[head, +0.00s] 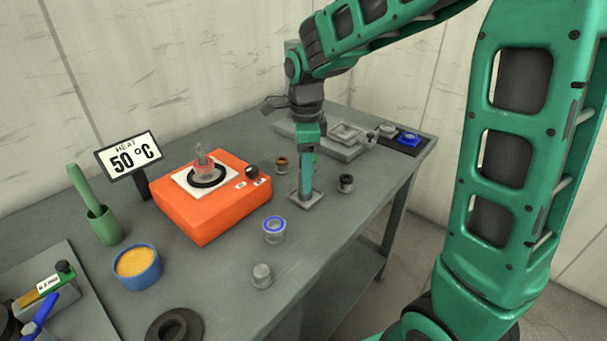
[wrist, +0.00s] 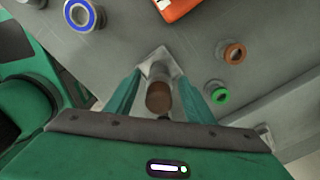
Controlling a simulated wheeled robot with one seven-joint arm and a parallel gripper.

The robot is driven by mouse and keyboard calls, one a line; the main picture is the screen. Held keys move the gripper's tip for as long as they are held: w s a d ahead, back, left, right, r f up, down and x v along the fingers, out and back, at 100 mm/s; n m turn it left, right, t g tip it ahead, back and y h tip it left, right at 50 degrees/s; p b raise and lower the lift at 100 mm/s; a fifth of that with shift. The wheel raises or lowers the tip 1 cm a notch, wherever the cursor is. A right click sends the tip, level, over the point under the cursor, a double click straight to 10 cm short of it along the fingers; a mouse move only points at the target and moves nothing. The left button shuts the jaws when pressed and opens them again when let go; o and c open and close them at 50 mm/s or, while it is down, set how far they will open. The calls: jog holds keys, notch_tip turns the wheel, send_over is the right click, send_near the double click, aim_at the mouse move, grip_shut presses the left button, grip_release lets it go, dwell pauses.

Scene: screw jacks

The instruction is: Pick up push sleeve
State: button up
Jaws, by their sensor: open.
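My gripper (wrist: 168,98) points down over the bench with its two green fingers apart. Between them in the wrist view stands an upright piece with a round brown top (wrist: 158,97) and a pale square base (wrist: 155,66); the fingers are on either side of it. I cannot tell whether they touch it. In the head view the square base (head: 306,197) shows under my gripper (head: 306,185), and the fingers hide most of the upright part. No label marks the push sleeve; this piece may be it, but I cannot be certain.
Small ringed parts stand nearby: blue (head: 273,229), brown (head: 281,164), black (head: 345,183) and green (wrist: 220,96). An orange heater (head: 210,212) is to the left, beside a 50 °C sign (head: 130,155). A grey fixture (head: 345,134) is behind. The bench's right edge is close.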

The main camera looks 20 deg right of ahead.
jog(key=shift+f, duration=0.1)
grip_shut()
jog(key=r, duration=0.4)
jog(key=shift+s+a+r, duration=0.2)
jog(key=shift+a+r, duration=0.2)
jog(key=s+a+r, duration=0.5)
jog(key=a+r, duration=0.1)
jog(key=a, duration=0.3)
jog(key=shift+s+a, duration=0.15)
jog(key=shift+s, duration=0.15)
jog(key=shift+r, duration=0.1)
